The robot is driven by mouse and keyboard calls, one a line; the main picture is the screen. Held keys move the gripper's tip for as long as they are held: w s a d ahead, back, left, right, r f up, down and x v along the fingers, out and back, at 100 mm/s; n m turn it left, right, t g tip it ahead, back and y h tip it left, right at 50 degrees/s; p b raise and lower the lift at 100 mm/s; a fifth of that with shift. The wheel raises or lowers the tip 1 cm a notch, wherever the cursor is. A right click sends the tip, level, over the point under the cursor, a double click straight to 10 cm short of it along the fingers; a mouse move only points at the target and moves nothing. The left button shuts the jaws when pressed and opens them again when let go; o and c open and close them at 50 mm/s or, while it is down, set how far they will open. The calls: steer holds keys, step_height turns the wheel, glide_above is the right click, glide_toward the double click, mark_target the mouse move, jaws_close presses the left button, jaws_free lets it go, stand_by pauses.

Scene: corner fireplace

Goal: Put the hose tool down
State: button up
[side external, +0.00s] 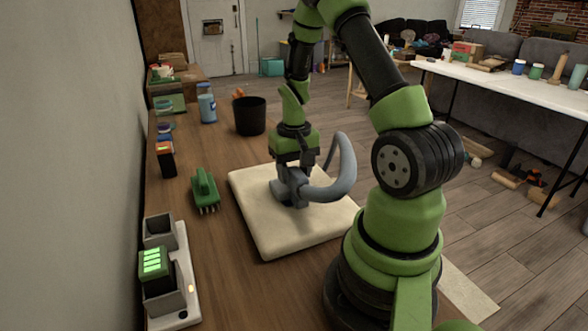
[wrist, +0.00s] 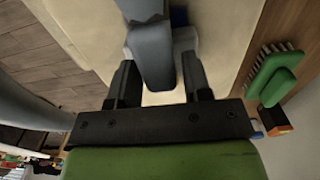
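The hose tool (side external: 346,172) is grey, with a thick curved hose arching to the right. Its head rests on or just over a cream pad (side external: 258,230) on the wooden bench; any slight gap beneath is not clear. My gripper (side external: 292,172) points down at the head from directly above. In the wrist view, the fingers of my gripper (wrist: 160,75) stand on either side of the grey hose tool (wrist: 149,50). A strip of pale pad shows between the tool's near part and the right finger. Whether the fingertips press on the tool is not clear.
A green brush-like object (side external: 205,190) lies left of the pad. A battery charger (side external: 183,285) with a green-lit battery stands at the near left. A black bin (side external: 249,115) and a blue can (side external: 207,107) stand behind. The pad's front left area is bare.

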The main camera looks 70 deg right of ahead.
mark_target(294, 168)
steer(key=shift+o, duration=0.7)
steer(key=shift+r, duration=0.1)
step_height(294, 168, up, 12)
steer(key=a+r+n+t, duration=0.35)
steer(key=a+r, duration=0.55)
steer(key=a, duration=0.4)
steer(key=s+a+r+n+t+y, duration=0.1)
steer(key=s+a+r+t+y, duration=0.1)
steer(key=s+a, duration=0.5)
steer(key=shift+s+a+t, duration=0.15)
steer(key=shift+a+t, duration=0.3)
steer(key=shift+t, duration=0.4)
steer(key=shift+n, duration=0.25)
jaws_close()
